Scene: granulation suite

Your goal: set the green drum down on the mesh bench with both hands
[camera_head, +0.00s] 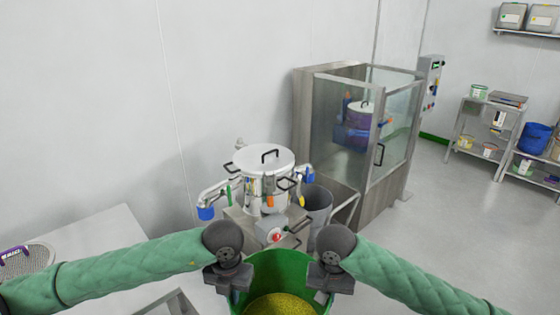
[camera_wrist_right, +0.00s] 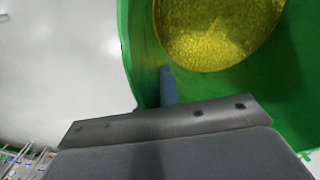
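The green drum (camera_head: 287,262) is open-topped and holds yellow granular material (camera_head: 280,305). It is at the bottom centre of the head view, its lower part cut off by the frame. My left gripper (camera_head: 238,293) is at its left rim and my right gripper (camera_head: 321,295) at its right rim; both appear shut on the rim. In the right wrist view one finger of my right gripper (camera_wrist_right: 168,86) lies against the drum's green wall (camera_wrist_right: 140,45). The other finger is hidden. A pale bench top (camera_head: 95,240) at the left may be the mesh bench; its mesh cannot be made out.
A round sieve with a purple handle (camera_head: 25,262) lies on the left bench. A lidded steel vessel (camera_head: 264,180) with hoses and a grey bin (camera_head: 316,205) stand just beyond the drum. A glass-sided cabinet (camera_head: 345,130) stands behind. Open floor (camera_head: 440,215) lies to the right.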

